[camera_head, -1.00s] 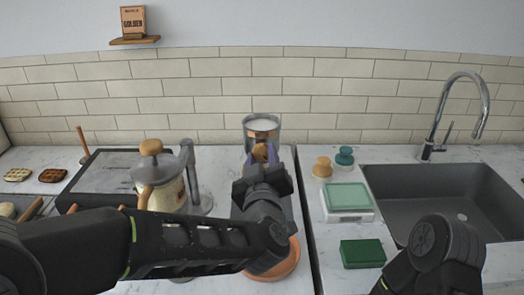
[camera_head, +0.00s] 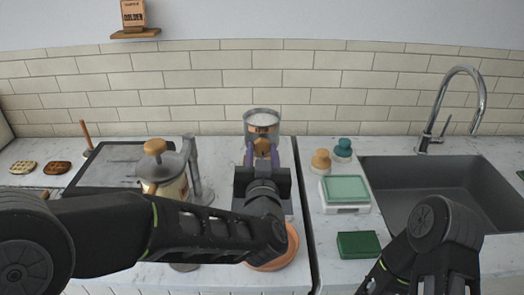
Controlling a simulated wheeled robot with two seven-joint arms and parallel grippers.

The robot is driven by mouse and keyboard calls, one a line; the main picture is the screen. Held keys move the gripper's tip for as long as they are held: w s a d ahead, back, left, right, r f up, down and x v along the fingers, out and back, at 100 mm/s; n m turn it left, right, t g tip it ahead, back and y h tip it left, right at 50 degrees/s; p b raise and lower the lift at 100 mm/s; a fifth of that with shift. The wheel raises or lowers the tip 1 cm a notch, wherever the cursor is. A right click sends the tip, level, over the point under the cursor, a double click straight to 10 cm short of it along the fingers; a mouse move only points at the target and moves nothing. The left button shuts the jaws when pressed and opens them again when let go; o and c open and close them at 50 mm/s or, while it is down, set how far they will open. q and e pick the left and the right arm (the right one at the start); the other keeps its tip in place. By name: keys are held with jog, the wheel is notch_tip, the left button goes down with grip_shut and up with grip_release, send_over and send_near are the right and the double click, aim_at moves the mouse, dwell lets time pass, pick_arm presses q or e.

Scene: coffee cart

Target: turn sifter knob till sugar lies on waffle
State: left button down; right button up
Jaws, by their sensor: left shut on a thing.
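The sifter (camera_head: 262,121) is a metal cup filled with white sugar, standing near the tiled wall. Its wooden knob (camera_head: 262,147) faces me. My left gripper (camera_head: 262,153) is shut on the knob, with its purple fingers on either side. A terracotta plate (camera_head: 284,258) shows partly in front, behind my left arm. No waffle shows on its visible part, and what lies under the sifter is hidden by my gripper. Two waffles, one pale (camera_head: 22,167) and one brown (camera_head: 57,167), lie at the far left. Of my right arm only links show at the lower right.
A glass jug with a wooden knob (camera_head: 154,147) stands left of the gripper, near a grey post (camera_head: 193,167). A scale (camera_head: 345,191), green sponge (camera_head: 357,244) and two knobbed tools (camera_head: 321,160) lie right. The sink (camera_head: 430,190) is beyond them.

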pick_arm(q)
jog(key=shift+f, duration=0.1)
jog(key=c, duration=0.9)
grip_release()
jog(key=s+b, duration=0.1)
jog(key=s, duration=0.6)
jog(key=shift+s, duration=0.4)
